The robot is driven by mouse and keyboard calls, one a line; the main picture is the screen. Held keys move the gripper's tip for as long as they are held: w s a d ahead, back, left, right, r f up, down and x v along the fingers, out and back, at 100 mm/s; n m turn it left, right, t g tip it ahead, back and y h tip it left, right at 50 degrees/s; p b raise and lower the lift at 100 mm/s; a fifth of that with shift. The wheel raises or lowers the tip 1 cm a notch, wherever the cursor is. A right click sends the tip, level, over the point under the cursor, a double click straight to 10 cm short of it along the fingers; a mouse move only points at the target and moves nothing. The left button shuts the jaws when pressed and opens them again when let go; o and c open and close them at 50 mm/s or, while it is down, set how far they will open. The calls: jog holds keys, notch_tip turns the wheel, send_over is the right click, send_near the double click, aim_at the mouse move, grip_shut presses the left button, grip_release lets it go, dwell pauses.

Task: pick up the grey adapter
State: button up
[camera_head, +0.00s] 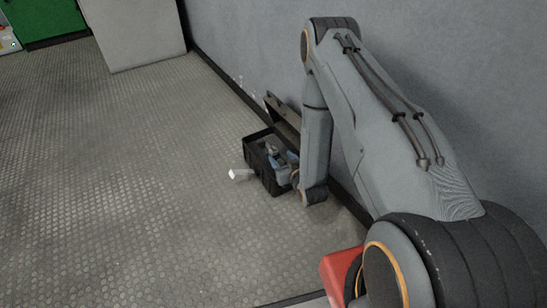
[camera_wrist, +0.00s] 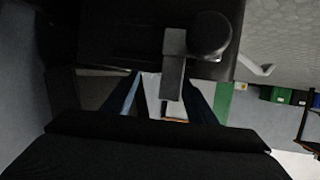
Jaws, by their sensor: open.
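A grey bar-like piece, which seems to be the grey adapter (camera_wrist: 173,70), shows in the wrist view, with a dark round knob (camera_wrist: 209,35) beside its upper end. My gripper (camera_wrist: 164,88) is open, its two dark blue fingers on either side of the bar's lower part. I cannot tell whether they touch it. A black crate (camera_head: 262,178) stands on the floor by the wall in the head view, with grey and blue shapes in it. My forearm ends at the crate and partly hides it, and I cannot make out the adapter there.
A small pale piece (camera_head: 240,174) lies on the floor at the crate's left; it also shows in the wrist view (camera_wrist: 258,68). A brown panel (camera_head: 284,115) leans behind the crate. The grey wall (camera_head: 240,50) is close behind. The floor to the left is clear.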

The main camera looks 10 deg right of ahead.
aim_at(275, 153)
jog(key=shift+a+b+x, duration=0.15)
jog(key=shift+b+x, duration=0.25)
jog(key=shift+x, duration=0.25)
jog(key=shift+a+b+x, duration=0.15)
jog(key=shift+b+x, duration=0.25)
jog(key=shift+x, duration=0.3)
jog(key=shift+b+x, duration=1.2)
jog(key=shift+x, duration=0.55)
jog(key=shift+s, duration=0.1)
jog(key=shift+c, duration=0.6)
jog(key=c, duration=1.1)
